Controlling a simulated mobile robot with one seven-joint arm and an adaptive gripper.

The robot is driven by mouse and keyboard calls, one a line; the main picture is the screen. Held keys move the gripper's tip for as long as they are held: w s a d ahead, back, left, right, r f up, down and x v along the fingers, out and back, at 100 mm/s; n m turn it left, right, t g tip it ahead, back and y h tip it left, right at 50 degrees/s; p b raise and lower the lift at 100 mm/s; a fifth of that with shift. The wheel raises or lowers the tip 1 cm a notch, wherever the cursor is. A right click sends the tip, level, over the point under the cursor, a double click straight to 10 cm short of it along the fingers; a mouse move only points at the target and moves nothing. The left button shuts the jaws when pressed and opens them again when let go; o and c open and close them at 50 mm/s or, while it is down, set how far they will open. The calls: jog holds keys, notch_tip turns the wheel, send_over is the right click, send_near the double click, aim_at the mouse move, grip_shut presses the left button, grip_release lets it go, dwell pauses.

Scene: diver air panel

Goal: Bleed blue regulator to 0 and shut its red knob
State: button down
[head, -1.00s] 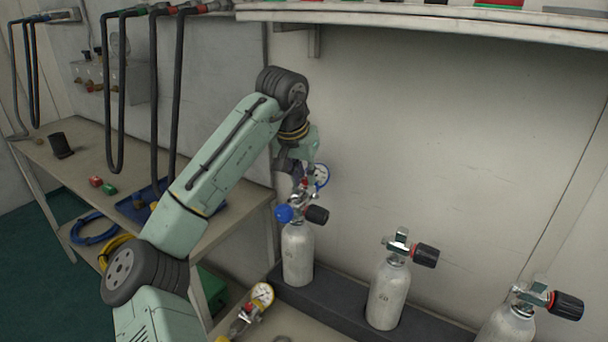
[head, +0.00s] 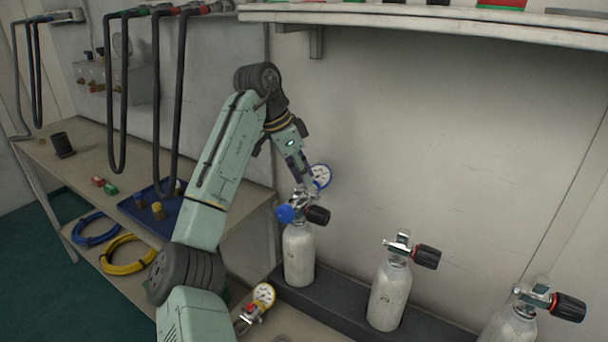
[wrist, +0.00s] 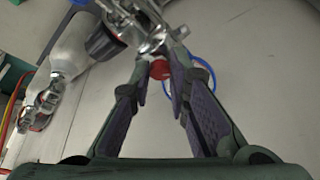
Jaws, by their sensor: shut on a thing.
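The blue regulator, with its blue-rimmed gauge (head: 320,177) and blue knob (head: 284,214), is mounted on the valve of the leftmost grey cylinder (head: 298,258). The gauge's needle is too small to read. My gripper (head: 303,187) reaches down to the regulator from above. In the wrist view, the red knob (wrist: 160,70) sits between the fingertips of my gripper (wrist: 158,76), which is shut on it. The knob is mostly hidden in the head view. Part of the blue rim (wrist: 167,88) shows behind the right finger.
The cylinder's black valve knob (head: 318,215) is close to the fingers. Two more cylinders (head: 389,296) stand to the right. A yellow-rimmed regulator (head: 263,297) lies in front. A shelf (head: 420,22) overhangs above. The wall on the right is bare.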

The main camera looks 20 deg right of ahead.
jog(key=m, duration=0.2)
jog(key=m+g, duration=0.1)
jog(key=m, duration=0.1)
jog(key=m+g, duration=0.1)
jog(key=m, duration=0.1)
jog(key=shift+w+d+y, duration=0.1)
jog(key=shift+w+y, duration=0.15)
jog(key=shift+y, duration=0.15)
jog(key=m+g, duration=0.1)
jog(key=m, duration=0.1)
jog(key=m+y, duration=0.1)
jog(key=m, duration=0.2)
jog(key=shift+d+f+g, duration=0.1)
jog(key=shift+d+g, duration=0.05)
jog(key=shift+g, duration=0.25)
jog(key=shift+w+m, duration=0.1)
jog(key=shift+m, duration=0.3)
jog(key=c, duration=1.5)
grip_release()
jog(key=shift+n, duration=0.3)
